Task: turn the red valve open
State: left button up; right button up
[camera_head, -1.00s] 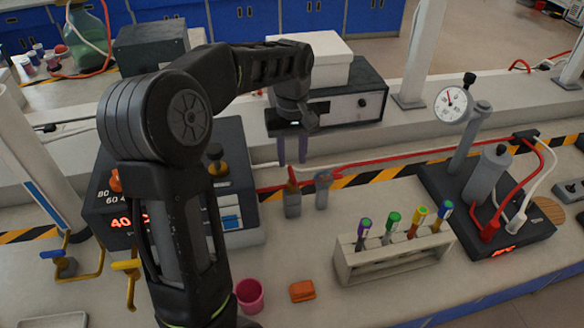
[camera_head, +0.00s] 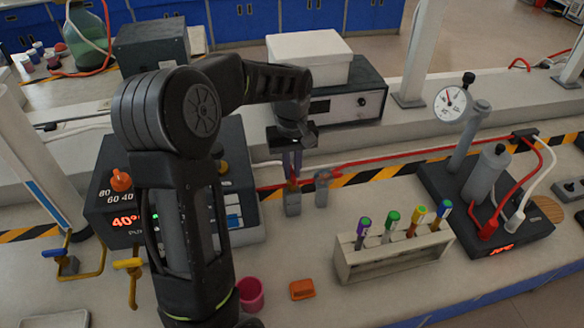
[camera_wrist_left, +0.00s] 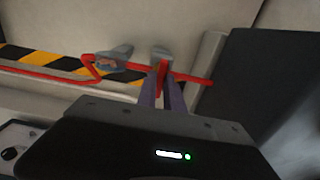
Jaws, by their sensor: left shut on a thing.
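The red valve (camera_head: 293,183) is a small grey fitting with a red handle, standing upright on the bench behind the tube rack. The wrist view shows the red handle (camera_wrist_left: 162,76) between the two fingers (camera_wrist_left: 162,95). The fingers hide part of the handle, so its exact angle is hard to tell. My right gripper is in neither view.
A second grey valve (camera_head: 322,190) with a bluish handle stands close at the right. A rack (camera_head: 395,258) of coloured-capped tubes, a pink cup (camera_head: 250,294) and an orange block (camera_head: 302,290) are nearer. A heater box (camera_head: 105,205) stands at the left.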

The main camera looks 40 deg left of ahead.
pick_arm(q)
grip_shut()
jog(key=shift+n, duration=0.6)
jog(key=n, duration=0.3)
jog(key=shift+n+b, duration=0.3)
jog(key=n, duration=0.4)
jog(key=shift+n, duration=0.3)
jog(key=n, duration=0.4)
jog(key=shift+r+p, duration=0.1)
jog(key=shift+p, duration=0.3)
jog(key=n+p, duration=0.1)
jog(key=n, duration=0.3)
jog(key=shift+n, duration=0.3)
